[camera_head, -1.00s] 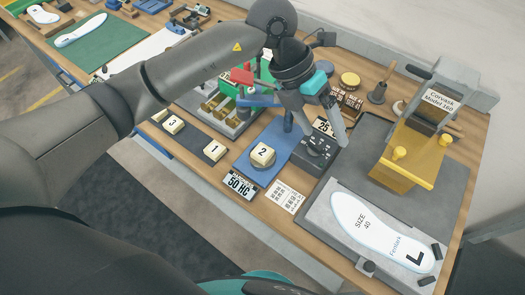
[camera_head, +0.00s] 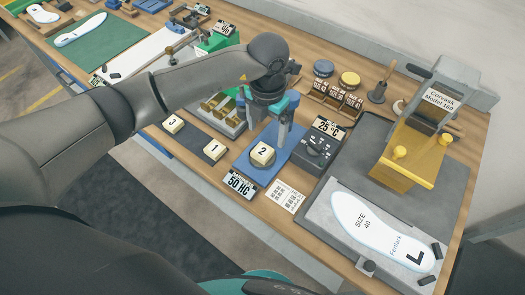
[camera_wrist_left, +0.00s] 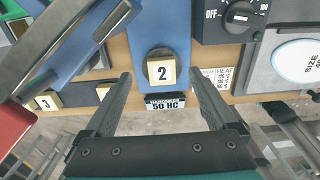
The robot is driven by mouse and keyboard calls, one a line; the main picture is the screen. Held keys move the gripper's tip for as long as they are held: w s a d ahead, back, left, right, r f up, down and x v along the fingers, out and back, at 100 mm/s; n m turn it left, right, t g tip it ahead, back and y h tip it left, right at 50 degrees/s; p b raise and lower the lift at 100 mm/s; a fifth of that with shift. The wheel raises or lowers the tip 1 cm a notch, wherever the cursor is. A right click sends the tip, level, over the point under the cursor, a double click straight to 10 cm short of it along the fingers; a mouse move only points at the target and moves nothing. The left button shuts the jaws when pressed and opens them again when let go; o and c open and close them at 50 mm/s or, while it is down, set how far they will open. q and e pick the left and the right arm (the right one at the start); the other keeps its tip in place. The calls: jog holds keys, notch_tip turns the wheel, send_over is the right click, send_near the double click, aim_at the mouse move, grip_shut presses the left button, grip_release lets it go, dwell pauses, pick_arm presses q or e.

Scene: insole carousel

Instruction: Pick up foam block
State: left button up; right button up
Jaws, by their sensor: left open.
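Cream blocks numbered 1 (camera_head: 214,150), 2 (camera_head: 263,155) and 3 (camera_head: 172,123) are the likely foam blocks; the frames do not show which one the task means. Block 2 rests on the blue plate (camera_head: 243,165) and also shows in the left wrist view (camera_wrist_left: 161,72). Blocks 1 and 3 lie on a dark strip to its left. My left gripper (camera_head: 267,125) is open and points down over the blue plate. In the left wrist view its two fingers (camera_wrist_left: 160,82) stand apart with block 2 between them in the picture, not visibly touching it. My right gripper is out of view.
A black dial box (camera_head: 317,150) stands just right of the blue plate. A "50 HC" sign (camera_head: 240,184) stands at its front. A yellow-and-grey press (camera_head: 412,150) and a white insole (camera_head: 380,230) are at the right. Ring-topped posts and stamps stand behind.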

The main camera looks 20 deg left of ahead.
aim_at(265, 148)
pick_arm(q)
jog(key=shift+s+f, duration=0.2)
jog(key=shift+f, duration=1.2)
jog(key=shift+s+f, duration=0.15)
jog(key=shift+f, duration=1.2)
jog(key=shift+c, duration=0.3)
jog(key=c, duration=1.4)
